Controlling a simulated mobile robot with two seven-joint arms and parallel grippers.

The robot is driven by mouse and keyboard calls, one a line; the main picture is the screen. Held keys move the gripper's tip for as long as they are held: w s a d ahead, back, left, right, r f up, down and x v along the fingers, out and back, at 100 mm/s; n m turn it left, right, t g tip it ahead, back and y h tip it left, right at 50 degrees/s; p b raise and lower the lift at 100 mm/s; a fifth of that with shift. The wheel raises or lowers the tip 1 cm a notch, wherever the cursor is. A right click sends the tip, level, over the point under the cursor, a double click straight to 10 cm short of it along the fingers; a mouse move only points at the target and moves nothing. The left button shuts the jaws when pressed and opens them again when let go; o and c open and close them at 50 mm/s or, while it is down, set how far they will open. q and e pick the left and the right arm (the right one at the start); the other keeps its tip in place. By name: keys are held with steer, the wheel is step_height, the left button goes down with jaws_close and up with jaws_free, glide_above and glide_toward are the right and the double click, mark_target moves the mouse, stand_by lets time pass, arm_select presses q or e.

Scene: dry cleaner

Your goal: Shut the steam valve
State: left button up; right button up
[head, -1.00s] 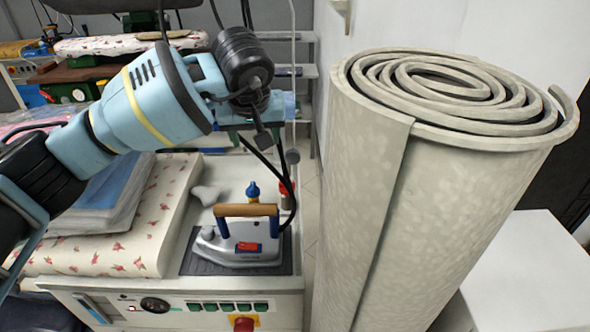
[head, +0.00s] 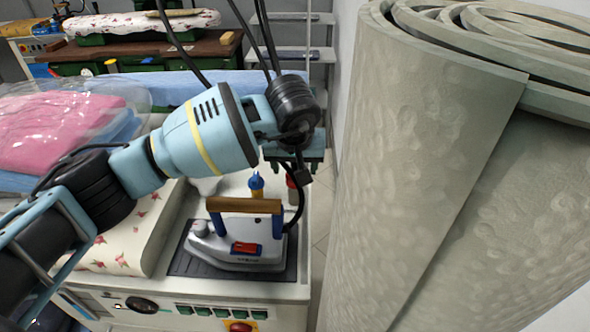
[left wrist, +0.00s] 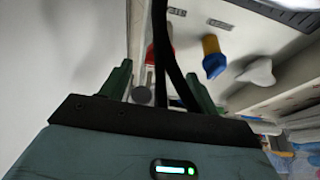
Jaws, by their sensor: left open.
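Two small fittings stand on the white machine top behind the iron; I cannot tell which one is the steam valve. One has a blue top on a yellow body (head: 256,188); it also shows in the left wrist view (left wrist: 214,64). The other is red (head: 292,188), partly hidden by a black cable, and shows in the left wrist view (left wrist: 164,40) between my finger directions. My left gripper (head: 292,166) is open, green fingers pointing down, above and behind the fittings. In the wrist view its fingers (left wrist: 159,72) hold nothing. My right gripper is not in view.
A steam iron (head: 240,240) with a wooden handle rests on a dark mat (head: 190,265) in front of the fittings. Black cables hang beside my gripper. A big rolled grey mat (head: 430,180) stands close on the right. A floral padded board (head: 130,235) lies left.

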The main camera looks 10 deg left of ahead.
arm_select(q)
steer(key=shift+x, duration=1.25)
steer(key=c, duration=1)
